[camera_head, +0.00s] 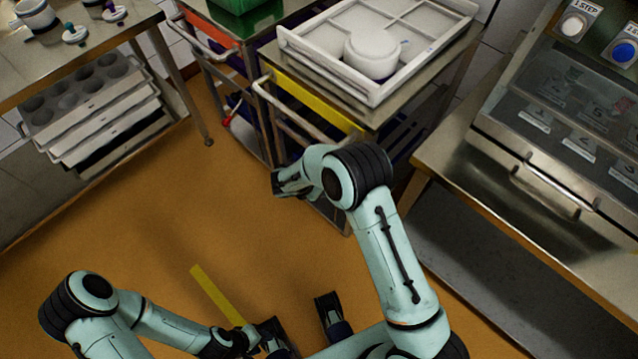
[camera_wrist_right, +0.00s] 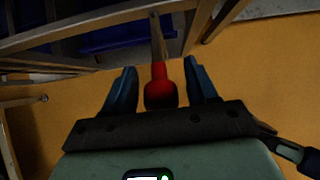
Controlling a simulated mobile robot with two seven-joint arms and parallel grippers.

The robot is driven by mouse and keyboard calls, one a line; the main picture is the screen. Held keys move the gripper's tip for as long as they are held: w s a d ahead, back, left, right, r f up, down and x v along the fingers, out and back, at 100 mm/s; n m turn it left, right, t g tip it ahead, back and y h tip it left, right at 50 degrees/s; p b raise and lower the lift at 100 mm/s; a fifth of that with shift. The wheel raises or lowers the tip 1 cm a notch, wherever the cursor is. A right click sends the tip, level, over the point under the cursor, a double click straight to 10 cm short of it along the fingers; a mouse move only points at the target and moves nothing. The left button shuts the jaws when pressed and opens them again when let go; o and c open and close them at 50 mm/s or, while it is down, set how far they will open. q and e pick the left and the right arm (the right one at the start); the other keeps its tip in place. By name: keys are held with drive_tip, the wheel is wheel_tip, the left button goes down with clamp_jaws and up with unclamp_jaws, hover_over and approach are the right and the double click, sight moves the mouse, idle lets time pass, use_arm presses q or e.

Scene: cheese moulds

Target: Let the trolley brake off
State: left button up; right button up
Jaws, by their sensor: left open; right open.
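Two trolleys stand at the back. One has a yellow strip on its front (camera_head: 312,100), the other an orange-red strip (camera_head: 208,32). A red-ended lever (camera_head: 227,121) sticks out low by the orange-red trolley. In the right wrist view, a red knob (camera_wrist_right: 161,88) on a metal lever lies between the fingers of my right gripper (camera_wrist_right: 160,66). The fingers are open, with a gap on each side. In the head view that gripper (camera_head: 285,184) is low by the yellow-strip trolley and hides the knob. My left gripper (camera_head: 298,308) is open and empty over the floor.
The yellow-strip trolley carries a white tray (camera_head: 300,45) with a round white mould (camera_head: 372,52). A steel counter with a machine (camera_head: 550,175) stands at the right. A table (camera_head: 70,55) with moulds stands at the left. The orange floor between is clear, with a yellow strip (camera_head: 217,295).

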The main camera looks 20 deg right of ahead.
drive_tip(key=p+v, duration=0.1)
drive_tip(key=v, duration=1.2)
drive_tip(key=shift+r, duration=0.15)
drive_tip(key=shift+a, duration=0.1)
drive_tip(key=s+f+m+g+y+p, duration=0.2)
drive_tip(key=s+f+m+y, duration=0.3)
drive_tip(key=s+m, duration=0.8)
drive_tip(key=s+f+m+g+y+p, duration=0.1)
drive_tip(key=s+f+m+y+p, duration=0.4)
drive_tip(key=s+f+m, duration=0.5)
drive_tip(key=s+a+m, duration=0.1)
drive_tip(key=s+m, duration=0.2)
drive_tip(key=s, duration=0.2)
drive_tip(key=shift+g+p, duration=0.3)
drive_tip(key=shift+g, duration=0.1)
